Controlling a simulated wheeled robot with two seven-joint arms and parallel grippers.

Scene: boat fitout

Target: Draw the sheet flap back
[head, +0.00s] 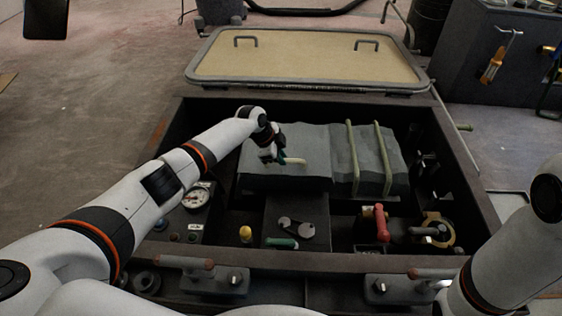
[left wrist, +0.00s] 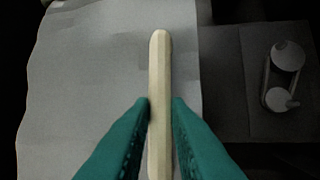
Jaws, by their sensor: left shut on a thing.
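The grey sheet (head: 312,143) lies over something in the left and middle part of the open well. The left wrist view shows it as a pale grey surface (left wrist: 90,80) with a wavy left edge. A short cream bar (head: 295,161) is at the sheet's front part; it runs up the middle of the left wrist view (left wrist: 160,60). My left gripper (head: 279,159) is shut on this bar, with a teal finger on each side of it. My right gripper is out of view; only part of that arm shows.
The lid (head: 305,58) lies open behind the well. In front of the sheet are a round gauge (head: 196,197), a grey crank-like fitting (head: 295,229), a green handle (head: 282,243), a yellow knob (head: 245,233) and a red-handled fitting (head: 379,217). The well has dark raised walls.

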